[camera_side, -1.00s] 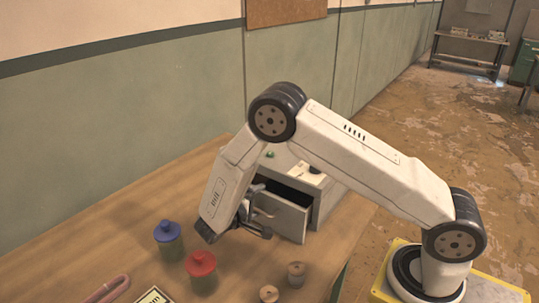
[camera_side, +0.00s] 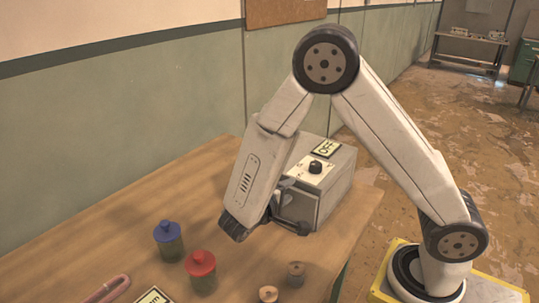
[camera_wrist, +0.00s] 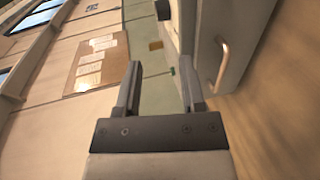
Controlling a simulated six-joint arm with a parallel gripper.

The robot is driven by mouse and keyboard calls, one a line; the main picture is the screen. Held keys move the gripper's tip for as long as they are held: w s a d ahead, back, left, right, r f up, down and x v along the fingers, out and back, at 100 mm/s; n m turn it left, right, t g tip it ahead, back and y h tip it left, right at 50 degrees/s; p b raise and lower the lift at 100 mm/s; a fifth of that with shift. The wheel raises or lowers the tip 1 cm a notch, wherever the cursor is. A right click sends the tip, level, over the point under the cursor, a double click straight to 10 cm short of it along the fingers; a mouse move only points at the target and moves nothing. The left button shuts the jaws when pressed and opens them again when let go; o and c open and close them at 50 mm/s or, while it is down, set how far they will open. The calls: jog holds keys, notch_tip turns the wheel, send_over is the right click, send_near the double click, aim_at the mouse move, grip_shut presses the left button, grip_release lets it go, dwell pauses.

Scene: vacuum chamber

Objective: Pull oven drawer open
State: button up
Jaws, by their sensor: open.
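The oven (camera_side: 335,188) is a grey box with a black knob and an OFF label on top, near the table's far right end. Its drawer front (camera_side: 299,207) looks flush with the box, partly hidden by my arm. In the wrist view the oven drawer front (camera_wrist: 242,38) is at upper right with a copper-coloured handle (camera_wrist: 223,64). My gripper (camera_wrist: 160,80) is open with nothing between its fingers. The handle lies to the right of both fingers, outside them. In the side view my gripper (camera_side: 285,226) is low beside the front of the oven.
A blue-lidded jar (camera_side: 168,240) and a red-lidded jar (camera_side: 201,270) stand on the wooden table (camera_side: 90,255). The green-and-cream wall is behind.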

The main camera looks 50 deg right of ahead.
jog(key=shift+s+a+r, duration=0.1)
jog(key=shift+s+r, duration=0.15)
jog(key=shift+s, duration=0.35)
jog(key=shift+s+a+r, duration=0.1)
jog(key=shift+s+r, duration=0.15)
jog(key=shift+s, duration=0.3)
jog(key=shift+s+r, duration=0.25)
jog(key=shift+s, duration=0.35)
jog(key=shift+c, duration=0.2)
jog(key=w+f, duration=1.1)
jog(key=w, duration=0.2)
jog(key=shift+w+a+f, duration=0.15)
jog(key=shift+w+f, duration=0.05)
jog(key=shift+w, duration=0.15)
jog(key=shift+x, duration=3.95)
grip_shut()
